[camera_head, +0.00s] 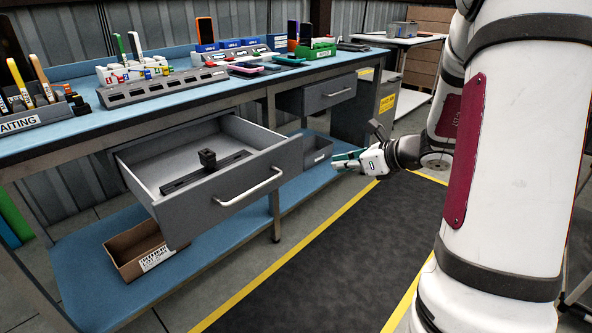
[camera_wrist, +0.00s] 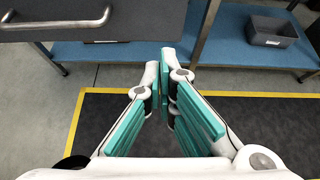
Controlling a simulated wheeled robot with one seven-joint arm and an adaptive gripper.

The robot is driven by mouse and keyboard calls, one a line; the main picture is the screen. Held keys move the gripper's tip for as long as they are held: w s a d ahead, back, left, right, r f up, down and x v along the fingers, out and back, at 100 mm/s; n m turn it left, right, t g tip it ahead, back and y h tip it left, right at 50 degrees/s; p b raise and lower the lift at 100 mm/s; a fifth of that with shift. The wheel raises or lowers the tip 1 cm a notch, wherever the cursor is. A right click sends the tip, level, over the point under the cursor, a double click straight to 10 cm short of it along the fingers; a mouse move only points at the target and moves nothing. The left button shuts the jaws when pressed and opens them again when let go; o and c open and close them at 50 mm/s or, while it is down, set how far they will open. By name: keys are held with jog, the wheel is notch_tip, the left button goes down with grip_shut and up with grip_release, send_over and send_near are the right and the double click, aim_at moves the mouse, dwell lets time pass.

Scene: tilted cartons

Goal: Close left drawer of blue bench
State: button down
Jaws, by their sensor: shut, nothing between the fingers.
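The left drawer (camera_head: 225,170) of the blue bench (camera_head: 130,104) is pulled far out in the head view. It is grey with a pale bar handle (camera_head: 250,187) on its front and a dark tool (camera_head: 205,168) inside. In the wrist view, part of the drawer front (camera_wrist: 130,22) and its handle (camera_wrist: 85,20) show at the upper left. My gripper (camera_head: 343,163) is shut and empty. It is to the right of the drawer, apart from it. In the wrist view its teal fingers (camera_wrist: 172,88) meet in the middle.
The right drawer (camera_head: 330,92) looks closed. A cardboard box (camera_head: 140,245) and a grey bin (camera_head: 315,148) sit on the lower blue shelf (camera_head: 205,262). A bench leg (camera_head: 274,215) stands near the open drawer. The dark mat (camera_head: 320,265) in front is clear.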

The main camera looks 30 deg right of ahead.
jog(key=b, duration=0.4)
send_near(295, 165)
jog(key=x, duration=0.4)
jog(key=shift+f, duration=0.55)
jog(key=shift+w+a, duration=0.25)
jog(key=shift+w, duration=0.45)
